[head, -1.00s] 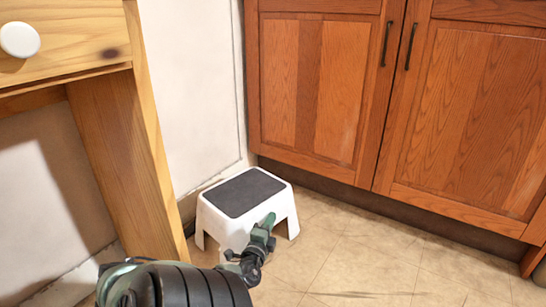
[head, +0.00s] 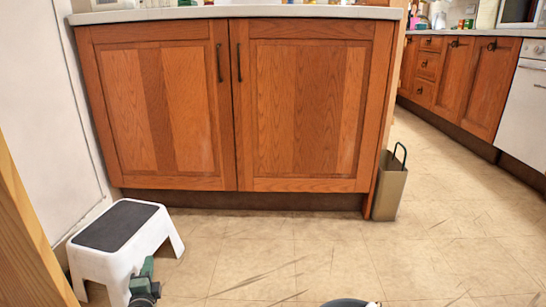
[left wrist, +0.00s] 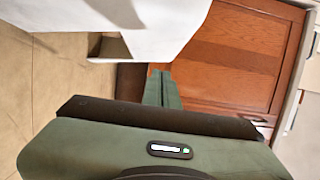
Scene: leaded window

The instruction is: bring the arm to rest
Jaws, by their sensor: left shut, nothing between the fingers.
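My left gripper (head: 146,270) shows at the bottom left in the head view, a green and black shape in front of a white step stool (head: 116,254) with a dark top. In the left wrist view its fingers (left wrist: 161,88) are together with nothing between them. The white stool (left wrist: 150,22) fills the top of that view, close beside the fingers; I cannot tell whether they touch. A small dark rounded part at the bottom edge of the head view may be mine. My right gripper does not show.
A wooden cabinet (head: 235,115) with two shut doors stands ahead under a pale counter. A beige bin (head: 390,190) with a dark handle stands at its right end. A wooden leg (head: 30,240) rises at the left. The tiled floor (head: 290,255) is clear in the middle and right.

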